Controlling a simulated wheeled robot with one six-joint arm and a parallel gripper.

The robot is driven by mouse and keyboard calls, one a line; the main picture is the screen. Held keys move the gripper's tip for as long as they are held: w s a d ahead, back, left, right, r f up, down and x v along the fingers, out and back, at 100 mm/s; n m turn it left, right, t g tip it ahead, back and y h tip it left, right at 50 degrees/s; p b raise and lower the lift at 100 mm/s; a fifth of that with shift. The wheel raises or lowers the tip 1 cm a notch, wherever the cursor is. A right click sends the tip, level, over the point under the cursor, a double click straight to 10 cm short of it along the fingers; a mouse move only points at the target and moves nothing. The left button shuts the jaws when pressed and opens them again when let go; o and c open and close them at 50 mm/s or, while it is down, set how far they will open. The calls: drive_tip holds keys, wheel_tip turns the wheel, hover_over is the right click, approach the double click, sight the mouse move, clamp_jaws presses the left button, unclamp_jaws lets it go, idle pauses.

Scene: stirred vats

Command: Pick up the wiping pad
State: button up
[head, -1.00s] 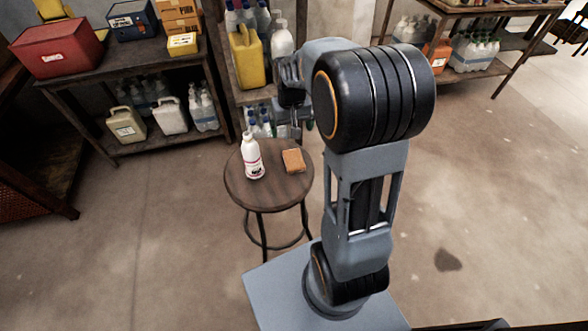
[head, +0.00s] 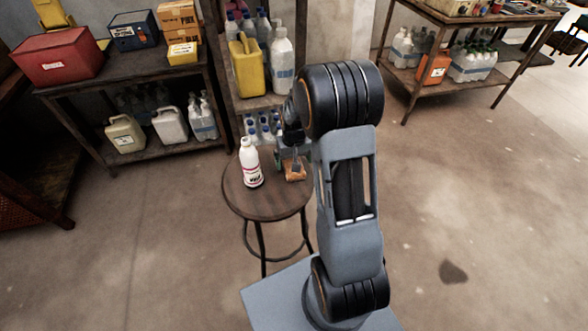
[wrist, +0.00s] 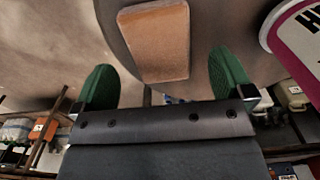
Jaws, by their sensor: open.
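The wiping pad (head: 295,175) is a small orange-brown block on the right part of a round wooden stool (head: 260,207). The wrist view shows the pad (wrist: 155,42) lying between and just beyond the two green fingertips. My gripper (wrist: 167,82) is open and empty, with a finger on each side of the pad's line. In the head view my gripper (head: 291,163) is over the pad and partly covers it. I cannot tell whether the fingers touch it.
A white bottle with a red and white label (head: 250,162) stands upright on the stool, left of the pad. It also shows at the upper right of the wrist view (wrist: 297,40). Shelves with bottles and a yellow jug (head: 246,68) stand behind. Open floor lies to the right.

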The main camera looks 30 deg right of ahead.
drive_tip(key=shift+f, duration=1.7)
drive_tip(key=shift+c, duration=0.2)
drive_tip(key=c, duration=1)
drive_tip(key=shift+o, duration=0.2)
drive_tip(key=shift+r, duration=0.15)
drive_tip(key=shift+r, duration=0.25)
drive_tip(key=r, duration=0.3)
drive_tip(key=shift+s+r, duration=0.2)
drive_tip(key=shift+s, duration=0.05)
drive_tip(key=s+a+r+p, duration=0.2)
drive_tip(key=s+a+r, duration=0.1)
drive_tip(key=s+r, duration=0.6)
drive_tip(key=s, duration=0.4)
drive_tip(key=shift+a, duration=0.3)
drive_tip(key=shift+f, duration=0.1)
